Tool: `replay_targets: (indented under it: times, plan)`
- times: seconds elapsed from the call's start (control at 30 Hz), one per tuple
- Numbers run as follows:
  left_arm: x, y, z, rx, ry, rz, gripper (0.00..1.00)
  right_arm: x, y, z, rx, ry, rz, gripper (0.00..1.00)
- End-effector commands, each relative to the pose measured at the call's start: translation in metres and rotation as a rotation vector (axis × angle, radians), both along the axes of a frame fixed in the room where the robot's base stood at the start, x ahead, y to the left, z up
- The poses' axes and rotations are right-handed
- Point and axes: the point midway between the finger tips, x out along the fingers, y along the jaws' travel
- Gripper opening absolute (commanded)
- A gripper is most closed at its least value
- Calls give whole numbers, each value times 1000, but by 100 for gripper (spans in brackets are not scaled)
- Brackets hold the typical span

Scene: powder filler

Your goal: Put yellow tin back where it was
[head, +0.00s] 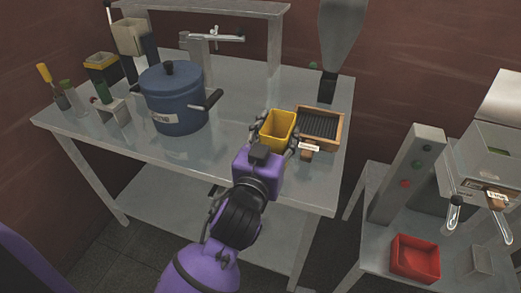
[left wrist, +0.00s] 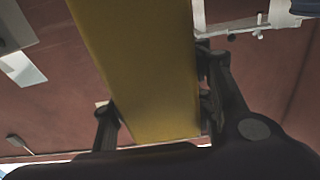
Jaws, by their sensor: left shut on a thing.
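The yellow tin (head: 277,130) is an open-topped square container, held upright near the front right of the metal table. My left gripper (head: 276,140) is shut on it, with a finger on either side. In the left wrist view the yellow tin (left wrist: 138,70) fills the middle, between the fingers of my left gripper (left wrist: 160,115). I cannot tell whether the tin's base touches the table. My right gripper is not in view.
A wooden-framed black grate (head: 320,122) is just right of the tin. A blue lidded pot (head: 172,98) stands to the left. A hopper (head: 341,40) stands behind. A red tray (head: 415,257) is on the lower right table. The table's front middle is clear.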

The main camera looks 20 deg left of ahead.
Motion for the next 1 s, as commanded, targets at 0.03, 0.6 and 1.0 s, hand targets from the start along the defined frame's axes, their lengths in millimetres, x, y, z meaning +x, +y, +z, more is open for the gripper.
replay_targets:
  times: [0.03, 0.6, 1.0]
  plan:
    - [8, 11, -4, 8, -2, 0, 14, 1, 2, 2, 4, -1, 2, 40]
    - [36, 51, -79, -2, 5, 1, 14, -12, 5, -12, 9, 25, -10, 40]
    - [36, 50, -95, -2, -2, -1, 14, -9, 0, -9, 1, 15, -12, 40]
